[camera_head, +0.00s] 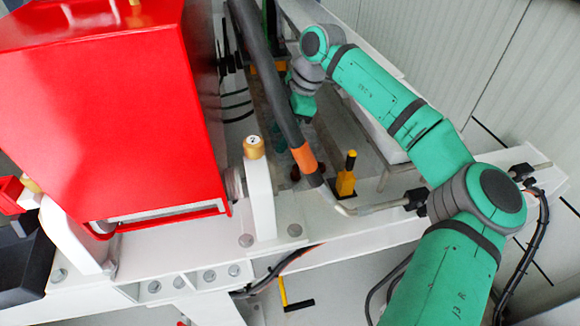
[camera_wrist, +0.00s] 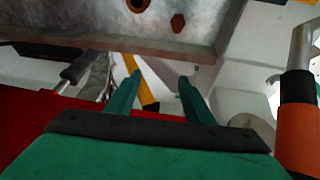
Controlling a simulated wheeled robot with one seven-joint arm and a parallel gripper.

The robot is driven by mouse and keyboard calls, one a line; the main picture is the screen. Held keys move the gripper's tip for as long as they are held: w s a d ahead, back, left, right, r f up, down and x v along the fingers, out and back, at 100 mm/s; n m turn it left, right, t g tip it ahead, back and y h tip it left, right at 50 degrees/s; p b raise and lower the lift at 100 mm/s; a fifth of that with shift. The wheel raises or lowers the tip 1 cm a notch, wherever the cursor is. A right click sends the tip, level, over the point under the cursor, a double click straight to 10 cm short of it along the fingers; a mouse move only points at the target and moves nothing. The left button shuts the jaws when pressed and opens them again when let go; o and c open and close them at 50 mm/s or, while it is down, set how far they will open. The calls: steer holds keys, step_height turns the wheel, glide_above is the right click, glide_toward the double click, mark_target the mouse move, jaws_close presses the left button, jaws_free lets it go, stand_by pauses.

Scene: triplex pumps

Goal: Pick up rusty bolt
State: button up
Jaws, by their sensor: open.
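Two rusty brown hexagonal pieces that look like bolts show at the top of the wrist view, on a worn grey metal surface. One rusty bolt (camera_wrist: 178,22) is whole in view; the other (camera_wrist: 137,4) is cut by the top edge. My gripper (camera_wrist: 160,77) has two green fingers spread apart with nothing held between them. The fingertips point toward the grey surface and appear below both bolts in the picture, apart from them. In the head view my gripper is largely hidden behind the dark hose, and I cannot make out the bolts there.
A yellow bar (camera_wrist: 148,96) shows beyond the fingers. A dark hose with an orange band (camera_head: 305,158) crosses close to my wrist. A large red housing (camera_head: 100,110) stands left, a white frame beam (camera_head: 390,230) runs below, and a yellow post (camera_head: 346,183) stands right of the hose.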

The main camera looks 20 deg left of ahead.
mark_target(296, 167)
steer(key=w+d+f+m+h, duration=0.2)
steer(key=d+f+h, duration=0.1)
steer(key=d, duration=0.3)
steer(key=f, duration=0.3)
steer(key=a+f, duration=0.1)
steer(key=f, duration=0.2)
steer(key=s+a+f, duration=0.1)
steer(key=f, duration=0.3)
steer(key=shift+a, duration=0.15)
steer(key=c, duration=1.2)
steer(key=shift+o, duration=0.2)
steer(key=shift+w+r, duration=0.1)
